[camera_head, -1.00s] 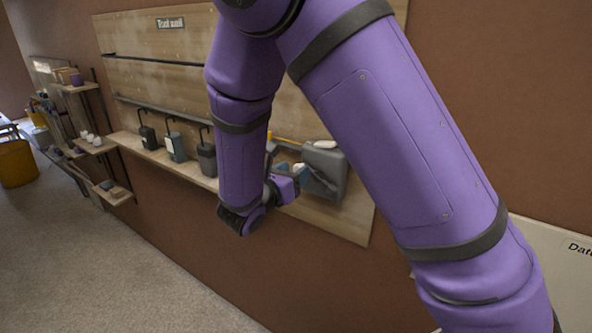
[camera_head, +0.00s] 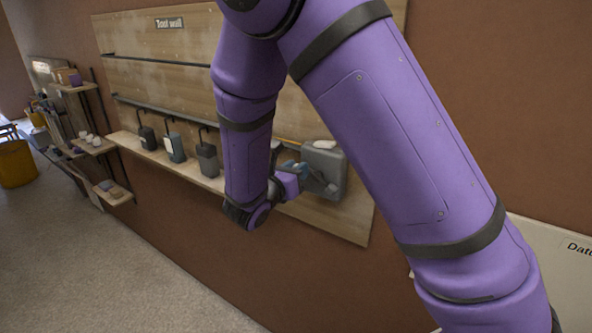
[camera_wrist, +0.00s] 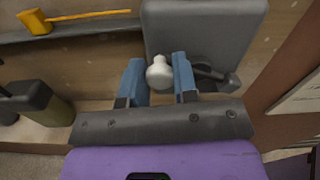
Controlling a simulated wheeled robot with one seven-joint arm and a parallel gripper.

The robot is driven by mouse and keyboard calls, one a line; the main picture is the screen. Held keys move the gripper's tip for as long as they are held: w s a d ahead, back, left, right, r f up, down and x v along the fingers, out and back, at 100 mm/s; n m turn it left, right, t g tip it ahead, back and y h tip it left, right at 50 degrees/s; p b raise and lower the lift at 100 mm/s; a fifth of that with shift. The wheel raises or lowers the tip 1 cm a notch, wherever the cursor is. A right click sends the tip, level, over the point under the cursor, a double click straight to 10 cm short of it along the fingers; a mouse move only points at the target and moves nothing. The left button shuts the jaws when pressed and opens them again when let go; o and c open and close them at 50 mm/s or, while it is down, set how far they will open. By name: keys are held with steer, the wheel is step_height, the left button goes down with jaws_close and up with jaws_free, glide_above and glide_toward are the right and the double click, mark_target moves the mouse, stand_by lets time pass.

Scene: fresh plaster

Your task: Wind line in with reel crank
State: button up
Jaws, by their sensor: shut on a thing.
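The reel is a grey box-shaped housing (camera_head: 325,163) fixed at the right end of the wooden board; it fills the upper right of the wrist view (camera_wrist: 205,30). A dark crank arm (camera_wrist: 213,74) shows at its front. A round white knob (camera_wrist: 159,74) sits between the two blue fingers of my gripper (camera_wrist: 160,68), which is shut on it. In the head view my gripper (camera_head: 300,172) is at the reel's left front, partly hidden by my arm. The line cannot be made out.
Several dark containers (camera_head: 177,147) stand on the ledge left of my arm. A yellow-handled tool (camera_wrist: 35,22) lies on the upper rail. A white panel (camera_head: 545,270) is on the wall at right. Open floor lies at lower left.

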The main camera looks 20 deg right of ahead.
mark_target(313, 188)
steer(key=shift+f, duration=0.1)
steer(key=n, duration=0.1)
steer(key=f+n, duration=0.1)
steer(key=n, duration=0.2)
steer(key=shift+w+a+f+n, duration=0.15)
steer(key=shift+w+f+n, duration=0.05)
steer(key=shift+f+n, duration=0.2)
steer(key=f+n, duration=0.1)
steer(key=n, duration=0.2)
steer(key=f+n, duration=0.1)
steer(key=n, duration=0.2)
steer(key=s+d+f+n, duration=0.1)
steer(key=n, duration=0.3)
steer(key=shift+s+f, duration=0.1)
steer(key=shift+f, duration=0.3)
steer(key=shift+s+d+f+n, duration=0.15)
steer(key=shift+s+n, duration=0.05)
steer(key=shift+n, duration=0.55)
steer(key=shift+s+d+f+n, duration=0.1)
steer(key=shift+s+f+n, duration=0.15)
steer(key=shift+n, duration=0.45)
steer(key=shift+s+d+f+n, duration=0.1)
steer(key=shift+s+d+n, duration=0.1)
steer(key=shift+n, duration=0.55)
steer(key=o, duration=0.9)
steer(key=shift+o, duration=0.2)
steer(key=shift+s+a, duration=0.1)
